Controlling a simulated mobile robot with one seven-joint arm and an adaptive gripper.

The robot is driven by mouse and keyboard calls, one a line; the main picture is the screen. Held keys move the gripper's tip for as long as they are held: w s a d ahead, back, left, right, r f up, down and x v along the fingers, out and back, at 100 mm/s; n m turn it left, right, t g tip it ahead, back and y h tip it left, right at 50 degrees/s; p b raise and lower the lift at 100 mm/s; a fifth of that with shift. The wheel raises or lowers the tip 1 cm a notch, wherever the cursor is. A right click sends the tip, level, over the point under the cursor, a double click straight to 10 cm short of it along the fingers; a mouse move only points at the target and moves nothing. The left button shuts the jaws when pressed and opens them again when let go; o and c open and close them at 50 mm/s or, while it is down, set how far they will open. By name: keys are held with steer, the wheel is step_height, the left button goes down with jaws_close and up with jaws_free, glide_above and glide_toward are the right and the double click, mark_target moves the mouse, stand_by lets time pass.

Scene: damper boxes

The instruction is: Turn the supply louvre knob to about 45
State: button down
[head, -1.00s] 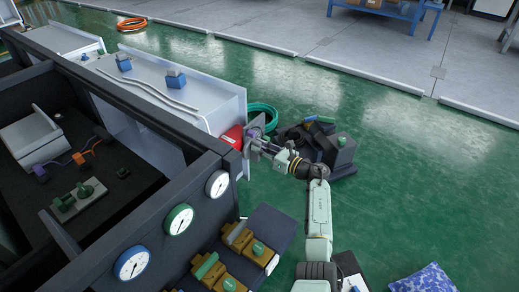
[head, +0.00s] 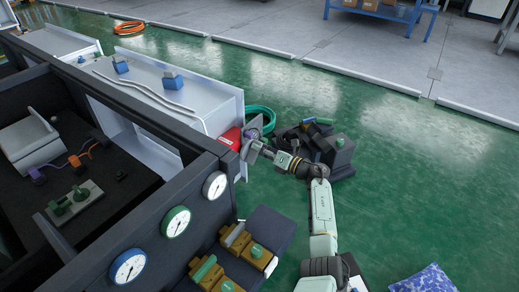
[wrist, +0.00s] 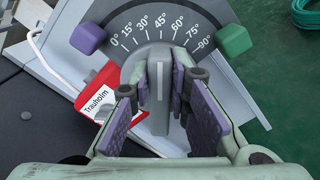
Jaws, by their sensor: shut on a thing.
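The supply louvre knob (wrist: 160,92) is a grey fin in the middle of a dark dial (wrist: 160,35) marked from 0° to 90° in the wrist view. Its upper end points at about the 45° mark. My gripper (wrist: 160,95) is shut on the knob, with purple pads on either side of the fin. In the head view my gripper (head: 249,149) is at the end face of the grey duct; the knob is too small and covered to make out there.
A purple block (wrist: 88,38) and a green block (wrist: 234,40) flank the dial. A red-and-white "Trauholm" tag (wrist: 98,98) hangs at its left. Dark boxes (head: 338,152) and a green hose coil (head: 262,113) lie beyond my wrist. Open floor is at the right.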

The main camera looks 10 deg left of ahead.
stand_by(0.4)
steer(key=c, duration=1.5)
jaws_free()
steer(key=v, duration=1.2)
